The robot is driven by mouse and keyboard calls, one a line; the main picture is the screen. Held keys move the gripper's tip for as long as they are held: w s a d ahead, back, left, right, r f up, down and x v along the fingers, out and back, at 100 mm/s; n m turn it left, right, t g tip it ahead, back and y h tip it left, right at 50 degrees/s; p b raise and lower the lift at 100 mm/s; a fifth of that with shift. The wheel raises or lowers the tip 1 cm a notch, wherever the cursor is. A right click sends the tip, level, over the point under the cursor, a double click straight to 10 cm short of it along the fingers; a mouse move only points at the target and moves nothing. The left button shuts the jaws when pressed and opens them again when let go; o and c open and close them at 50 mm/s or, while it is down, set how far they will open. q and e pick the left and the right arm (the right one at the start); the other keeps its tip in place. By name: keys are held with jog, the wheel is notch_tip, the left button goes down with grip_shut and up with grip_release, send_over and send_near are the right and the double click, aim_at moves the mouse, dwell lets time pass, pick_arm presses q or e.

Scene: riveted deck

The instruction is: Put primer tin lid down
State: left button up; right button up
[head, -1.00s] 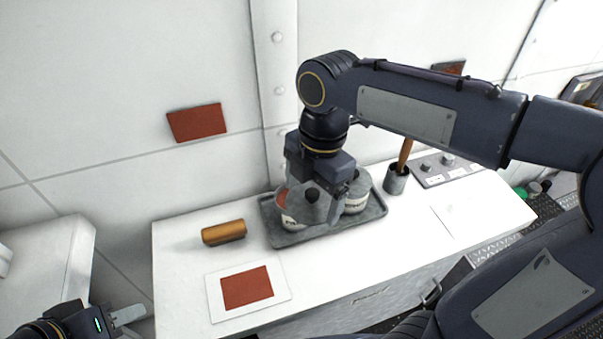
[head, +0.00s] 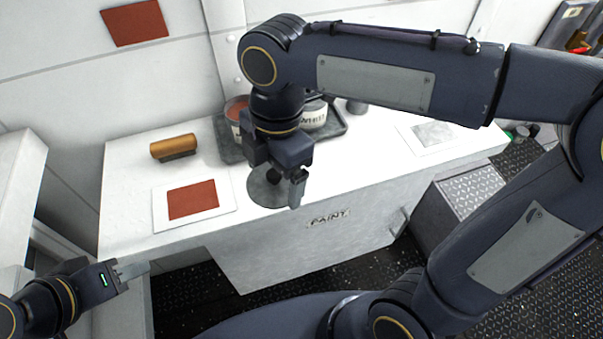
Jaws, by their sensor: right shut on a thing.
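The primer tin lid (head: 258,193) is a round grey disc with a dark knob. My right gripper (head: 279,184) is shut on it from above, over the front part of the white bench top, right of the red sample card. I cannot tell whether the lid touches the bench. The open primer tin (head: 236,108) shows reddish paint and stands on the grey tray (head: 231,152), partly hidden behind my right arm. My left gripper (head: 132,270) is low at the left, in front of the bench, away from everything; its jaw opening is unclear.
A tin marked white (head: 314,116) stands on the tray's right. A brown-orange roller-like block (head: 174,147) lies left of the tray. A card with a red patch (head: 193,201) lies at the front left. A grey-patched card (head: 433,133) lies at the right.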

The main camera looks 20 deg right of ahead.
jog(key=w+d, duration=0.1)
jog(key=w+f, duration=0.1)
jog(key=w+d+f, duration=0.1)
jog(key=w, duration=0.1)
jog(key=shift+d, duration=0.3)
jog(key=w+d+f, duration=0.1)
jog(key=w+f, duration=0.1)
jog(key=f, duration=0.1)
jog(key=w+d+f, duration=0.1)
jog(key=f, duration=0.1)
jog(key=shift+w+d+f, duration=0.15)
jog(key=shift+w+d, duration=0.15)
jog(key=shift+w, duration=0.05)
jog(key=f, duration=0.3)
jog(key=shift+w+d+f, duration=0.15)
jog(key=shift+w+d, duration=0.1)
jog(key=shift+w, duration=0.1)
jog(key=shift+f, duration=0.35)
jog(key=shift+f, duration=0.1)
jog(key=o, duration=0.5)
jog(key=shift+f, duration=0.1)
jog(key=o, duration=0.3)
